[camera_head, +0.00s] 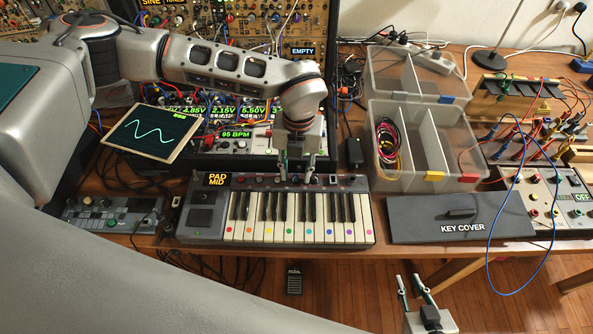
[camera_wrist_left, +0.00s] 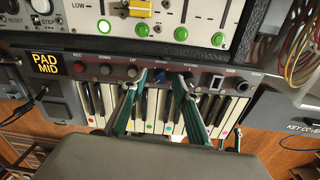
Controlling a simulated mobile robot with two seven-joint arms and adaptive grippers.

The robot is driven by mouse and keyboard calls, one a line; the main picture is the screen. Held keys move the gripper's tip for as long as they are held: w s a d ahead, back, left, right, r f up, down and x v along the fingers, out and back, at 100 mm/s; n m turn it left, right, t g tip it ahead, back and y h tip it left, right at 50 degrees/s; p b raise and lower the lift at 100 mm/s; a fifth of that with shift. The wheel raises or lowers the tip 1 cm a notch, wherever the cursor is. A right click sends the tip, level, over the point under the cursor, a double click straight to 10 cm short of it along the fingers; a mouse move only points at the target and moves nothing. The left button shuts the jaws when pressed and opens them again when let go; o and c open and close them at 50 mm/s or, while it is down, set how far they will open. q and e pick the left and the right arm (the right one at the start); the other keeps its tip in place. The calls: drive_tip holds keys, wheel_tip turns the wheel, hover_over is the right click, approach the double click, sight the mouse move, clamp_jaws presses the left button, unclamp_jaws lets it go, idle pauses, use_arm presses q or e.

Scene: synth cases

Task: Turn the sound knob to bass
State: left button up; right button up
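A small keyboard (camera_head: 190,235) lies on the table, its display (camera_head: 218,180) reading "PAD MID"; the display also shows in the left wrist view (camera_wrist_left: 46,62). Along its top strip is a row of buttons and knobs. A blue knob (camera_wrist_left: 160,74) sits mid-strip, with a black knob (camera_wrist_left: 189,77) to its right; the small labels are hard to read. My left gripper (camera_head: 296,172) hangs over the strip. In the left wrist view its fingers (camera_wrist_left: 156,88) are apart, tips pointing toward either side of the blue knob; contact cannot be told. My right gripper (camera_head: 409,280) is open and empty, low in front of the table.
A synth rack (camera_head: 240,140) with cables stands close behind the keyboard. A tilted wave screen (camera_head: 150,135) and small device (camera_head: 110,215) are left. A key cover (camera_head: 460,228), clear organizer (camera_head: 415,180) and wired panel (camera_head: 550,205) are right. A pedal (camera_head: 294,280) lies on the floor.

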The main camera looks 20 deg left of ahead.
use_arm(q)
drive_tip(key=shift+f, duration=0.35)
clamp_jaws()
drive_tip(key=shift+m, duration=0.3)
